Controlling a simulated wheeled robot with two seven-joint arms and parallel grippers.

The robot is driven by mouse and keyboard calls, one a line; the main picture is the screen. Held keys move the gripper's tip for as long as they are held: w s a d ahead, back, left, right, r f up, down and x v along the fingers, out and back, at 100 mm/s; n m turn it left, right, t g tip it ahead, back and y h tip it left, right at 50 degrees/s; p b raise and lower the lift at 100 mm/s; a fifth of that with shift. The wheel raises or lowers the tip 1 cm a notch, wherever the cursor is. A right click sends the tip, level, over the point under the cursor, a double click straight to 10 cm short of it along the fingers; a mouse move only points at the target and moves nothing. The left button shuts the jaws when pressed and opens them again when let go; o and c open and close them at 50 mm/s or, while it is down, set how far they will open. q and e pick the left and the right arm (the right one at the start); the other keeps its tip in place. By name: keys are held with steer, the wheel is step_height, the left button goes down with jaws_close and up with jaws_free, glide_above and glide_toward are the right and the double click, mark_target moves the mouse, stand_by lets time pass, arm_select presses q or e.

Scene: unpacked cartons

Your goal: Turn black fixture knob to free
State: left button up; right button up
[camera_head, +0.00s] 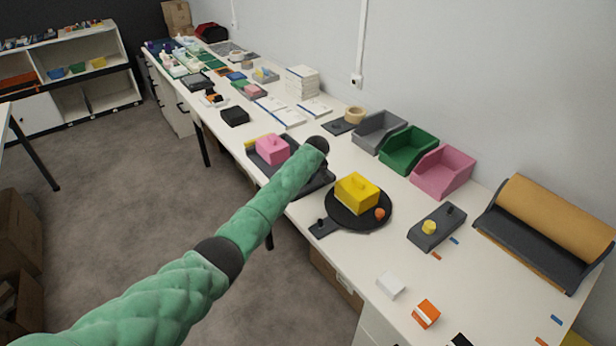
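A black round turntable (345,217) lies on the long white table and carries a yellow block (357,190) and a small orange ball-like piece (380,213). A dark plate with a small black knob (321,223) joins its near left side. To the right, a dark grey fixture (436,229) bears a yellow knob (429,227) and a small black knob (449,209). I cannot tell whether either black knob is locked or free. My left arm, in a green quilted sleeve, reaches in from the lower left. Its dark end (318,145) shows no clear fingers. My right gripper is not in view.
A pink block (272,149) sits on a dark tray partly behind my arm. Grey, green (409,150) and pink (443,172) bins stand along the wall. A tan roll in a dark holder (545,235) is at the right. White and orange (426,313) blocks lie in front.

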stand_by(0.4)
arm_select(q)
steer(key=o, duration=0.8)
steer(key=shift+o, duration=0.9)
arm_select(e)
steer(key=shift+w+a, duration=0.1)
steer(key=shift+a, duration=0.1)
arm_select(q)
steer(key=shift+s+d+r, duration=0.15)
steer(key=shift+r, duration=0.3)
steer(key=a+b+v, duration=0.1)
steer(key=b+v, duration=0.1)
steer(key=v, duration=0.4)
steer(key=shift+d+r, duration=0.4)
steer(key=shift+d, duration=0.05)
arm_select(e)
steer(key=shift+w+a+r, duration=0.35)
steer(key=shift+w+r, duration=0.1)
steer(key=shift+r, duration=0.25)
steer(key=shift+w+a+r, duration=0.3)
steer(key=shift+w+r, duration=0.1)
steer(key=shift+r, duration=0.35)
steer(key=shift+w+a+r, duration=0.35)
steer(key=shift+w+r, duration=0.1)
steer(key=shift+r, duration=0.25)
arm_select(q)
steer(key=shift+s+f, duration=0.1)
steer(key=shift+s, duration=0.1)
